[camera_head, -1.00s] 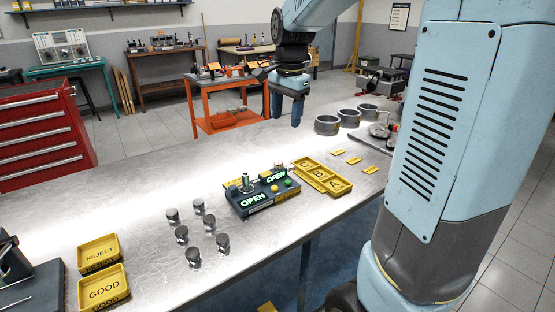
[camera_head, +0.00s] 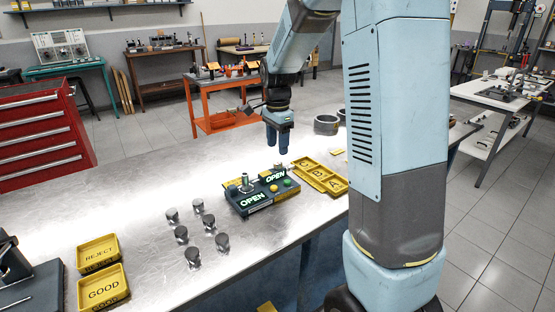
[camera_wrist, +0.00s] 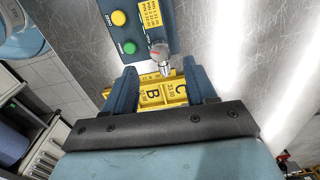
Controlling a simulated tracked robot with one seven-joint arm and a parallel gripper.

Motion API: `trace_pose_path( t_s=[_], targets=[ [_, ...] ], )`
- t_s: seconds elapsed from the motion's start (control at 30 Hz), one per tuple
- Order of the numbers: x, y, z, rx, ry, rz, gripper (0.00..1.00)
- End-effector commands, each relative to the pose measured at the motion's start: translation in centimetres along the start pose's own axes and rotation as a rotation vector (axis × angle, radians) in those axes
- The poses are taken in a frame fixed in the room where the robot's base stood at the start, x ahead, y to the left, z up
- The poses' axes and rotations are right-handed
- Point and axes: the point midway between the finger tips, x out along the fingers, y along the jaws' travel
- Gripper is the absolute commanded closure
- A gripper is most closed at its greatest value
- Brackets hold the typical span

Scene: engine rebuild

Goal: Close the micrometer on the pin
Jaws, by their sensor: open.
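The dark gauge block (camera_head: 262,194) stands mid-bench with two lit displays reading OPEN, plus a green and a yellow button. An upright metal piece (camera_head: 245,183) stands on its left end; I cannot tell whether it is the pin. In the wrist view the block (camera_wrist: 148,42) shows its buttons and a silver knob (camera_wrist: 158,55) with a red mark, likely part of the micrometer. My gripper (camera_head: 277,150) hangs above the bench behind the block, fingers pointing down. In the wrist view my gripper (camera_wrist: 160,70) is open and empty, with the knob's tip between the fingertips, apparently lower down.
A yellow lettered tray (camera_head: 320,176) lies right of the block, partly under my fingers in the wrist view. Several metal pins (camera_head: 208,222) stand in front left. REJECT (camera_head: 98,252) and GOOD (camera_head: 103,289) trays sit at the left. A metal ring (camera_head: 326,125) stands behind.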

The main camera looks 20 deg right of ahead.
Motion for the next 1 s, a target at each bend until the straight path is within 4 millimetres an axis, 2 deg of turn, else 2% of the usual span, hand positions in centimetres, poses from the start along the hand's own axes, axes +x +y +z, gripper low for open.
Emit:
trace_pose_path(
  t_s=[0.1, 0.33, 0.5, 0.77, 1.0],
  targets=[
    [2.2, 0.1, 0.0, 0.000, -0.001, 0.003, 0.44],
    [4.9, 0.0, 0.0, 0.000, -0.001, 0.002, 0.44],
    [5.8, 0.0, 0.0, 0.000, 0.000, 0.000, 0.44],
    [5.9, 0.0, 0.1, -0.001, 0.000, 0.000, 0.44],
    [5.9, 0.0, 0.1, -0.001, 0.000, 0.000, 0.64]
  ],
)
